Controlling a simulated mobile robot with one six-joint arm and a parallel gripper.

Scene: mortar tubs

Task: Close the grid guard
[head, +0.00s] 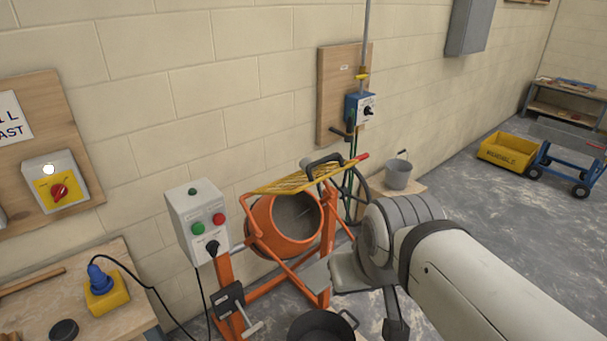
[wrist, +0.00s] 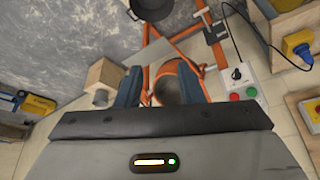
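The yellow grid guard (head: 300,181) shows above the orange mixer drum (head: 285,222). It is tilted up off the drum mouth, which is uncovered at the front. A red tip (head: 362,157) shows at the guard's right end. In the wrist view the drum (wrist: 188,85) appears beyond my gripper (wrist: 175,80); I cannot make out the guard there. The two fingers stand wide apart with nothing between them. In the head view my arm is right of the mixer and its wrist hides much of the gripper.
A control box (head: 198,220) stands left of the drum. A grey bucket (head: 398,172) is behind to the right. A workbench (head: 110,318) with a blue plug and cable is at lower left. Open floor lies at right.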

